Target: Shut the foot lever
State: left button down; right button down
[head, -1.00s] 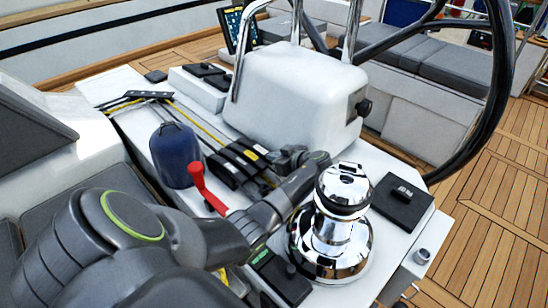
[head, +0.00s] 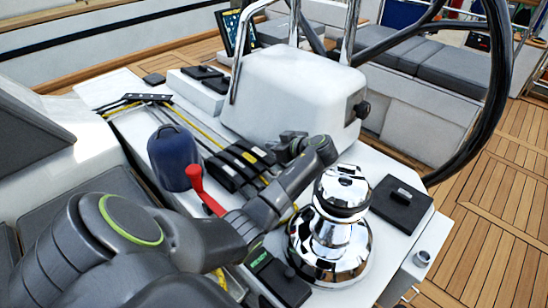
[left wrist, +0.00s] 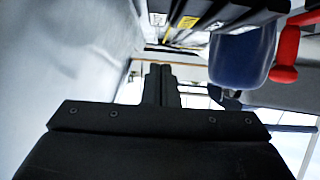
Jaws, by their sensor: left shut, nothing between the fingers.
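A bank of black clutch levers (head: 240,163) lies side by side on the white console, each with a small label; the labels are too small to read, so I cannot tell which is the foot lever. They look laid down along the console. In the left wrist view, part of the bank (left wrist: 205,15) shows at the top, with white and yellow labels. My left gripper (head: 287,141) is shut and empty, just right of the levers' far ends. Its closed fingers (left wrist: 160,73) show in the left wrist view, apart from the levers. My right gripper is not in view.
A chrome winch (head: 330,232) stands right of my left forearm. A red handle (head: 203,190) and a blue rounded object (head: 174,157) stand left of the levers. A white pedestal (head: 292,92) rises behind. A separate green-labelled clutch (head: 280,280) lies in front.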

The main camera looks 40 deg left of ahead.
pick_arm(q)
jog(key=shift+a+r, duration=0.15)
jog(key=shift+r, duration=1.75)
